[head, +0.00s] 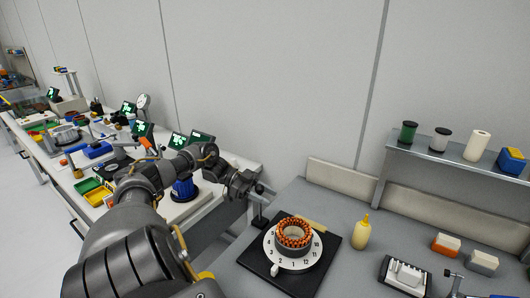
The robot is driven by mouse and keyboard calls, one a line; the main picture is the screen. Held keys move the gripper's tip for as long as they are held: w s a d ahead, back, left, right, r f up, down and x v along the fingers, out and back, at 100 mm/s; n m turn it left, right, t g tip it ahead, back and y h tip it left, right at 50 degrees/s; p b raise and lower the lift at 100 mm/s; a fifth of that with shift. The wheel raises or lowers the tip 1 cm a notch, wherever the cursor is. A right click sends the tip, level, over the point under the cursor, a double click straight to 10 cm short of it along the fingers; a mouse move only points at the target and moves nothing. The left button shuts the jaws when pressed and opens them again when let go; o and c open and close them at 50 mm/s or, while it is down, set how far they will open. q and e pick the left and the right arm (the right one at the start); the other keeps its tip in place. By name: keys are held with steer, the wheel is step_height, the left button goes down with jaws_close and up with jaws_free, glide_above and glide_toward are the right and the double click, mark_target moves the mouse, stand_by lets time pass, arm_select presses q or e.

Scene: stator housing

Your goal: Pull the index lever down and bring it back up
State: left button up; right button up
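A white numbered dial (310,262) sits on a black base plate (258,262) on the grey bench. A stator ring with orange windings (293,232) stands on the dial. A dark upright post (260,217), which looks like the index lever, stands at the plate's back left corner. My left gripper (266,195) is just above the top of this post. Its two fingers point right and look apart. I cannot tell whether they touch the lever. A small white block (275,270) is at the dial's front left edge. My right gripper is not clearly in view.
A yellow bottle (361,231) stands right of the plate. A white-topped black fixture (404,275) and several small blocks are further right. A shelf (455,160) holds spools and a blue bin (511,161). A cluttered white bench (215,205) lies left, behind my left arm.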

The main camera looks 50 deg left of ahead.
arm_select(q)
steer(key=shift+s+f, duration=0.1)
steer(key=shift+s+a+b, duration=0.2)
steer(key=shift+a+b, duration=0.2)
steer(key=b+v, duration=0.6)
steer(key=v, duration=0.4)
steer(key=shift+b, duration=0.4)
steer(key=shift+w, duration=0.1)
